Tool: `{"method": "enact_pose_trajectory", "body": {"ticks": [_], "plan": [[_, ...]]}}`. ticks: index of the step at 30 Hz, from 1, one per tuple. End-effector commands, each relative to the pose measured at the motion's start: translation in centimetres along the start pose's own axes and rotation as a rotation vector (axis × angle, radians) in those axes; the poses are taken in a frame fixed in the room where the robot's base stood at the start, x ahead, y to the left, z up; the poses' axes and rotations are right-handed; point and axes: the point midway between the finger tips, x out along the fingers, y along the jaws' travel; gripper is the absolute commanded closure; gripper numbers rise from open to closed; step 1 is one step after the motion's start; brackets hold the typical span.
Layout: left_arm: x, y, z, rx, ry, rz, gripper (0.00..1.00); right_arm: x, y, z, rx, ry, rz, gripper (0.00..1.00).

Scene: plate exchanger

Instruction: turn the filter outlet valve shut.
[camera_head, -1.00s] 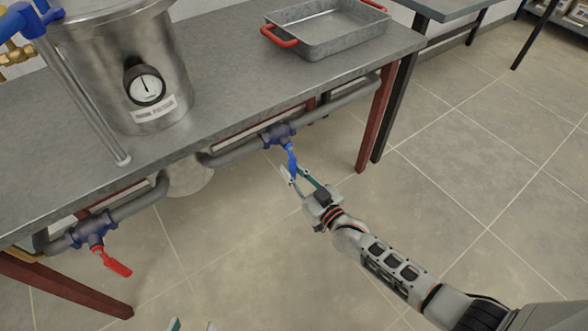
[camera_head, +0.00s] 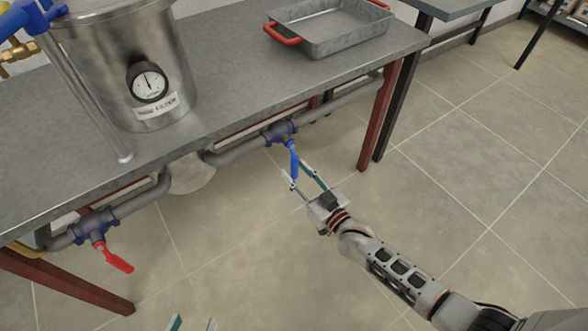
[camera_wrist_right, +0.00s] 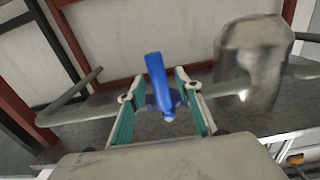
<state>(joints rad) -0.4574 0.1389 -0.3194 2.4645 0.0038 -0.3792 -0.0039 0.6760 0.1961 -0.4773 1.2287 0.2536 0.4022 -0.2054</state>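A pipe under the table's front edge carries a blue-handled valve (camera_head: 280,132). Its blue lever (camera_head: 293,158) points down toward the floor. A second valve (camera_head: 92,228) with a red lever (camera_head: 115,259) sits on the pipe at the left. No label shows which one is the filter outlet. My right gripper (camera_head: 297,172) is open, its fingertips near the blue lever's lower end. In the right wrist view the blue lever (camera_wrist_right: 157,80) stands between the spread fingers, with gaps at both sides.
A rounded metal bowl (camera_head: 192,175) hangs between the valves. The table (camera_head: 225,110) holds a steel tank (camera_head: 130,60) with a gauge and a grey tray (camera_head: 335,28) with red handles. A red table leg (camera_head: 380,118) stands right of the blue valve. The floor in front is clear.

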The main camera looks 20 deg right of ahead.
Motion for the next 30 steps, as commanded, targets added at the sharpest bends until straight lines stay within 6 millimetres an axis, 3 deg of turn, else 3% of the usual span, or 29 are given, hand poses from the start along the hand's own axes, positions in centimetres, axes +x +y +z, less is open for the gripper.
{"method": "enact_pose_trajectory", "body": {"ticks": [9,15,30], "plan": [[0.0,-0.1,0.0,0.001,0.0,-0.002,0.6,-6.6,-0.1,0.2,0.002,-0.004,-0.001,0.66],[0.0,-0.1,0.0,0.001,0.0,-0.002,0.6,-9.3,-0.1,0.1,0.002,-0.001,-0.001,0.66],[0.1,-0.1,0.0,0.002,-0.001,-0.002,0.6,-10.3,-0.1,0.0,0.002,0.0,-0.001,0.66]]}}
